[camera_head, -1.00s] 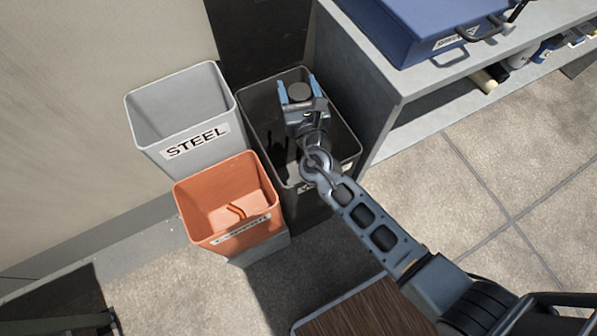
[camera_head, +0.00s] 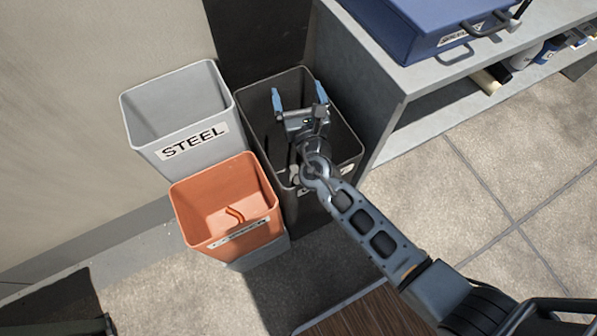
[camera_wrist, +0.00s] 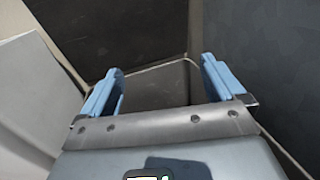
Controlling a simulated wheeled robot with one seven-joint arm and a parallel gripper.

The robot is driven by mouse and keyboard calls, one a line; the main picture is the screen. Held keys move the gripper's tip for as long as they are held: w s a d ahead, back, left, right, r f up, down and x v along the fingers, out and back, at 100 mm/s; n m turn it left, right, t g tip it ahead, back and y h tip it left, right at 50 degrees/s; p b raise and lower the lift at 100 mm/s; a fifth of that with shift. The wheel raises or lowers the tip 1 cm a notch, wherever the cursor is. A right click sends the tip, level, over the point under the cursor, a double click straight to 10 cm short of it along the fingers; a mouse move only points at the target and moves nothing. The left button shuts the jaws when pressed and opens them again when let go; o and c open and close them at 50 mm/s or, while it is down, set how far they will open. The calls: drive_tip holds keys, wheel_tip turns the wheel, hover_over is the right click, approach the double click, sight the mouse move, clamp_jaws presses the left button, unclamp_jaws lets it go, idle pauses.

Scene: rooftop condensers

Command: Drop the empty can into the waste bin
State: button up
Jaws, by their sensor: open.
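The dark waste bin (camera_head: 256,112) stands between the grey STEEL bin and the bench; its label is mostly hidden behind my arm. My gripper (camera_head: 299,97) is over its mouth, with the two blue fingers spread wide and nothing between them. In the wrist view the open fingers (camera_wrist: 160,82) frame the bin's dark inside (camera_wrist: 155,88). The can does not show clearly in any current frame; much of the bin's inside is hidden by my gripper and arm.
The grey STEEL bin (camera_head: 180,97) is to the left. An orange bin (camera_head: 225,200) with a curved scrap in it stands in front. A blue toolbox (camera_head: 430,25) sits on the grey bench (camera_head: 385,70) to the right. A wooden top (camera_head: 370,315) is below my arm.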

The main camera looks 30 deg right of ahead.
drive_tip(key=v, duration=0.7)
drive_tip(key=shift+s, duration=0.35)
drive_tip(key=shift+a, duration=0.1)
